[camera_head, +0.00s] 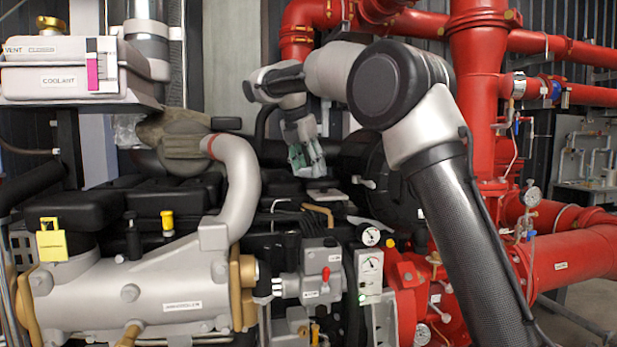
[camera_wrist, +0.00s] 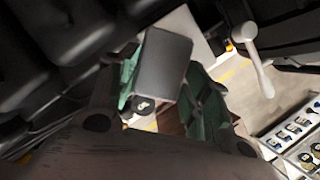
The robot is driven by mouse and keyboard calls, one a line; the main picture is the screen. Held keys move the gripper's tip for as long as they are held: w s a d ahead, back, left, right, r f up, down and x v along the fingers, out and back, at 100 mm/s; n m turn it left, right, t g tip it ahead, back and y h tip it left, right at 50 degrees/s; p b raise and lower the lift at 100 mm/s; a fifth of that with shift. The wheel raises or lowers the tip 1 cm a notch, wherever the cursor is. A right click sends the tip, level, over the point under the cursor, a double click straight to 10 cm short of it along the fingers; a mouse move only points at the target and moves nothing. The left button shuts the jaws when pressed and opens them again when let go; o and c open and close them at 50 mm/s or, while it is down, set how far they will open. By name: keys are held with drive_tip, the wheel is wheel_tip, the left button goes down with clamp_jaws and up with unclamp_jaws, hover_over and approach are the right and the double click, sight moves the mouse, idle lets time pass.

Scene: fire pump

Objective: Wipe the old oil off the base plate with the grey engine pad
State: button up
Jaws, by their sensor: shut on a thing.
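My gripper (camera_head: 306,158) hangs from the end of my arm above the dark engine, with its fingers pointing down. In the wrist view, my gripper (camera_wrist: 166,92) has green-lined fingers on both sides of a flat grey block, which looks like the grey engine pad (camera_wrist: 162,62). The fingers are shut on it. In the head view the pad cannot be told apart from the fingers. The base plate and any old oil on it cannot be made out in either view.
A silver engine cylinder (camera_head: 135,290), a grey elbow pipe (camera_head: 238,175) and a coolant tank (camera_head: 70,75) stand left. Red pipes (camera_head: 477,110) stand right. The wrist view shows a pale lever (camera_wrist: 252,60) and a tray of small items (camera_wrist: 295,135) at right.

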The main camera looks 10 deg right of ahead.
drive_tip(key=shift+r, duration=0.55)
drive_tip(key=shift+r, duration=1.45)
